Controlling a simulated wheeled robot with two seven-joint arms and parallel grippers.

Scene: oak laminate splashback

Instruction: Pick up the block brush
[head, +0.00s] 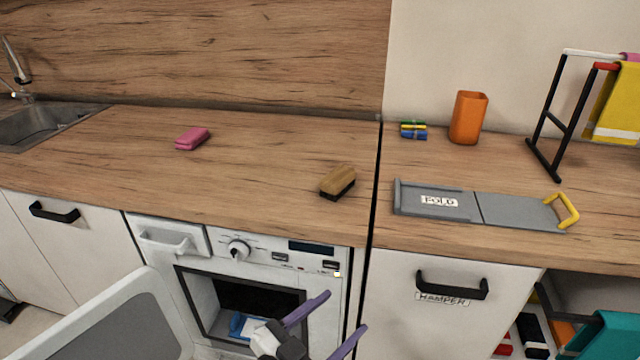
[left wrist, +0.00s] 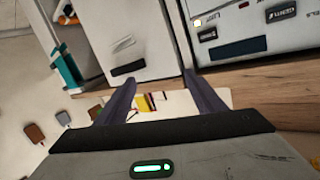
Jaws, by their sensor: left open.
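The block brush (head: 338,178) has a tan wooden back above dark bristles. It lies on the wood counter near the front edge, above the right end of the washing machine, and nothing touches it. My left gripper (head: 345,311) is open, with two purple fingers apart and nothing seen between them. It is low in front of the machine, below the counter edge and the brush. Its fingers also show in the left wrist view (left wrist: 160,82), where I cannot make out the brush. My right gripper is not in view.
The washing machine door (head: 120,325) stands open at lower left. Counter around the brush is clear.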

